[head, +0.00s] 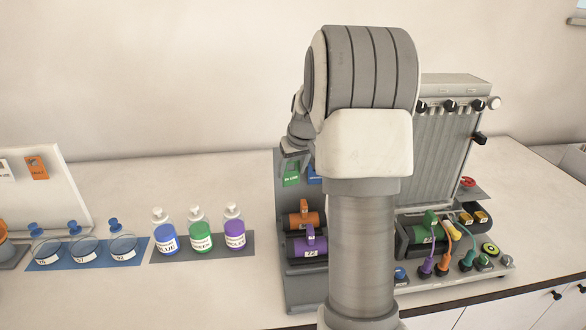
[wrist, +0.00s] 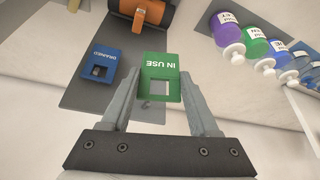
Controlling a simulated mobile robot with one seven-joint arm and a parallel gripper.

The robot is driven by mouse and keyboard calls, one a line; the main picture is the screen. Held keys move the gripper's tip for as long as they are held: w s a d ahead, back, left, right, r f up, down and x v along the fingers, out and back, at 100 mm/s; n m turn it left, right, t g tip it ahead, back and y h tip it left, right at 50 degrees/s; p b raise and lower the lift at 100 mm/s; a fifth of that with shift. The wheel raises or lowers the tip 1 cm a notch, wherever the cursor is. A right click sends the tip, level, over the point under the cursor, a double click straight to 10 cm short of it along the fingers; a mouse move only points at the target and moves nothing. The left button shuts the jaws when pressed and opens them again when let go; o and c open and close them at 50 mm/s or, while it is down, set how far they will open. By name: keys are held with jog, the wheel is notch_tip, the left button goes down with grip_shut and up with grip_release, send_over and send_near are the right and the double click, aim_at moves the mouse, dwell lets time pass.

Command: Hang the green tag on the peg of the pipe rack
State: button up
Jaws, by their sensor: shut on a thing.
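The green tag (wrist: 158,66), lettered IN USE with a square window below the lettering, is between the fingertips of my gripper (wrist: 160,80). My gripper is shut on it. In the head view the green tag (head: 291,178) hangs below my gripper (head: 294,153), in front of the upper part of the grey pipe rack (head: 284,222). A blue tag (wrist: 97,60) lettered DRAINED is on the rack beside it, with a peg end showing in its window. A peg behind the green tag is not clear to see; I cannot tell whether the tag touches the rack.
The rack bears an orange cylinder (head: 304,219) and a purple one (head: 307,244). Several bottles stand on a grey mat (head: 160,256) to the left, beside round flasks on a blue mat (head: 42,265). A manometer board (head: 447,135) with coloured hoses stands right of my arm.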

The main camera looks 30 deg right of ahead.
jog(key=shift+w+d+f+p, duration=0.1)
jog(key=shift+w+d+p, duration=0.35)
jog(key=shift+w, duration=0.3)
jog(key=shift+w+d+p, duration=0.3)
jog(key=shift+w+p, duration=0.2)
jog(key=shift+w, duration=0.3)
jog(key=shift+w+d+f+p, duration=0.1)
jog(key=shift+w+d+p, duration=0.35)
jog(key=shift+w, duration=0.3)
jog(key=shift+w+d+f, duration=0.2)
jog(key=shift+w+f, duration=0.25)
jog(key=shift+w, duration=0.1)
jog(key=o, duration=1.4)
jog(key=shift+d, duration=0.1)
jog(key=shift+s+b, duration=0.1)
jog(key=shift+b, duration=0.2)
jog(key=b, duration=0.2)
send_near(289, 160)
jog(key=v, duration=0.6)
jog(key=shift+r, duration=0.45)
